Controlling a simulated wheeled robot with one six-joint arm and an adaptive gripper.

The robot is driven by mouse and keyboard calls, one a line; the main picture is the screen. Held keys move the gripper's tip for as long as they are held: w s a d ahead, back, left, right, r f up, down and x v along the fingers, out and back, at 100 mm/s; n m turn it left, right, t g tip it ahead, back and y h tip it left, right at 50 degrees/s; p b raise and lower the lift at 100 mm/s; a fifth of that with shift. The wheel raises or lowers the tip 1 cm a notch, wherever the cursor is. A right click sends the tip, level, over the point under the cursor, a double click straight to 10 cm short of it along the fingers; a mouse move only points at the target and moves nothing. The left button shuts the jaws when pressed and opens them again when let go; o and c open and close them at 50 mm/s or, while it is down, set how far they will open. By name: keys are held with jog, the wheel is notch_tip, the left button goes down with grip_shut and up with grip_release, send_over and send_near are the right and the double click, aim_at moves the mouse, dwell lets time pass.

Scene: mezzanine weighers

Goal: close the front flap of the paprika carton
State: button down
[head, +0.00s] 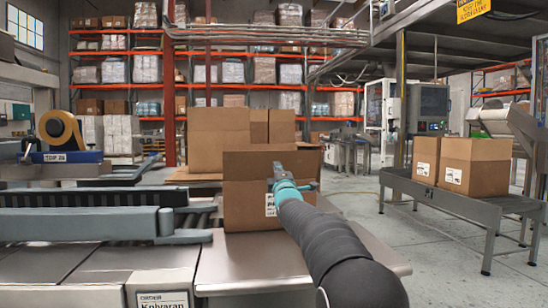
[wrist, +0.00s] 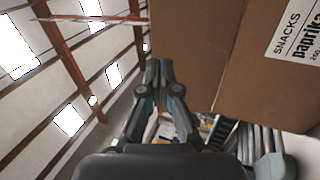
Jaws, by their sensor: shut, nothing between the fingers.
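The paprika carton (head: 245,208) stands on the metal table in the middle of the head view. Its brown front face with a white "SNACKS paprika" label fills the upper right of the wrist view (wrist: 262,85). The front flap (head: 243,165) stands up above the front face, and shows left of the fold line in the wrist view (wrist: 195,45). My gripper (head: 279,170) is in front of the front flap, fingers shut and empty (wrist: 159,68). I cannot tell whether the fingertips touch the flap. The carton's inside is hidden.
A conveyor with grey side rails (head: 80,222) lies left of the carton, beside a tape dispenser (head: 62,130). Two closed cartons (head: 478,165) stand on a roller conveyor (head: 455,200) at the right. Open floor lies between that conveyor and the table (head: 250,262).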

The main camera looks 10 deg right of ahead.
aim_at(273, 154)
jog(key=shift+p+x, duration=1.15)
jog(key=shift+x, duration=2.45)
